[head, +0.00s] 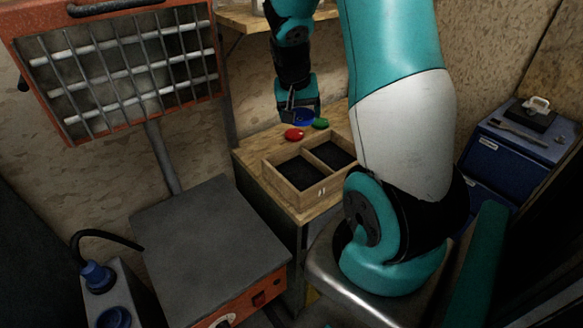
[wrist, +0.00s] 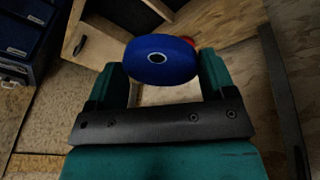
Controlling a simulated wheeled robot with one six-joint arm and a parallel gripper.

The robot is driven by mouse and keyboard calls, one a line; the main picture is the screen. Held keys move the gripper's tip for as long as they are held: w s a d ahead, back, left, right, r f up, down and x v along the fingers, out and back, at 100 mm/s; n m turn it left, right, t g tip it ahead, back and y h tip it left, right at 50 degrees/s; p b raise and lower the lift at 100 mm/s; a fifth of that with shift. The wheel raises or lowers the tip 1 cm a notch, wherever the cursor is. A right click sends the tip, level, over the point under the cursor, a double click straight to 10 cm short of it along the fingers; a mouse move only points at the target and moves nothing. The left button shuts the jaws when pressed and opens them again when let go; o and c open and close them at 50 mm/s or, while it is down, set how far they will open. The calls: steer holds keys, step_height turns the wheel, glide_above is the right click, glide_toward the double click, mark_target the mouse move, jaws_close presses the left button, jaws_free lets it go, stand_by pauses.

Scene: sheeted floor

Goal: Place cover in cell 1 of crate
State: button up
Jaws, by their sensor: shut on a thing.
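A blue round cover (wrist: 165,72) with a small pale-rimmed hole in its middle sits between the fingers of my gripper (wrist: 162,82) in the wrist view. My gripper is shut on it. In the head view my gripper (head: 303,108) and the blue cover (head: 304,122) are at the far side of the wooden table, behind the crate. The open wooden crate (head: 318,196) has two cells with dark floors, split by a divider. Both cells look empty. Which cell is number 1 cannot be told.
A red round piece (head: 293,134) and a green one (head: 320,123) lie on the wooden table (head: 250,152) just behind the crate. A grey-topped machine (head: 210,235) stands at front left, a barred lamp panel (head: 125,65) above it. Blue drawers (head: 510,150) stand right.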

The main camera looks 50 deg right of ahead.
steer(key=p, duration=0.3)
glide_toward(301, 176)
steer(key=x, duration=0.5)
steer(key=shift+w+d, duration=0.2)
steer(key=shift+d, duration=0.15)
steer(key=shift+f, duration=0.3)
steer(key=shift+f+b, duration=0.55)
steer(key=shift+f, duration=0.05)
steer(key=shift+s, duration=0.1)
steer(key=o, duration=0.9)
steer(key=shift+c, duration=0.2)
steer(key=shift+a, duration=0.1)
